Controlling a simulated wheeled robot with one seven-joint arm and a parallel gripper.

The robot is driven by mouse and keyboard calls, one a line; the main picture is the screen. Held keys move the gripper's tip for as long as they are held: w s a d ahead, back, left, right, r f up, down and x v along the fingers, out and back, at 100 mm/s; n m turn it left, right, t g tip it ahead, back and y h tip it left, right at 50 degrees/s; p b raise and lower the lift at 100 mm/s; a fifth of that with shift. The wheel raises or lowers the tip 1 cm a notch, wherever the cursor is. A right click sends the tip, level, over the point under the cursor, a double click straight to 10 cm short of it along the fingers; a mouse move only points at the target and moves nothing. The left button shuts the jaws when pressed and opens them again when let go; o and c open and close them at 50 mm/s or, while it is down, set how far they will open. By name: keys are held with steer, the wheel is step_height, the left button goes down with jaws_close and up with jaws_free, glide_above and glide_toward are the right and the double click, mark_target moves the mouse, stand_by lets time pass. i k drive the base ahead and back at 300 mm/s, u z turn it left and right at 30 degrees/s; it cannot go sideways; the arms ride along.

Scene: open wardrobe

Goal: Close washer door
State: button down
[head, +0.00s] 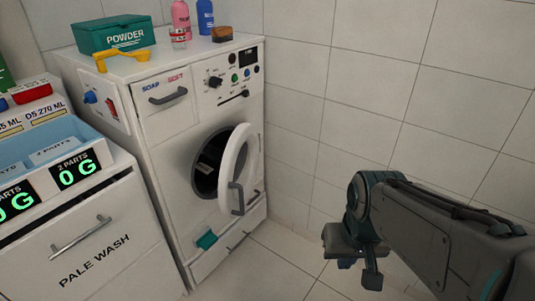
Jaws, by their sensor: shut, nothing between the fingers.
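The white washer (170,180) stands against the tiled wall, left of centre. Its round door (245,160) is hinged open and sticks out to the right of the dark drum opening (208,170). A grey handle (237,198) is on the lower part of the door. My gripper (361,272) is at the lower right, to the right of the door and apart from it. It is shut and empty. Its fingers point down and are small in the picture.
On the washer are a green powder box (115,36), a yellow scoop (124,58), a pink bottle (181,18), a blue bottle (205,16) and a sponge (222,34). A cabinet with scales (85,230) stands at left. Floor between washer and gripper is clear.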

mark_target(230, 207)
steer(key=z, duration=0.4)
steer(key=i, duration=0.85)
steer(key=u, duration=0.5)
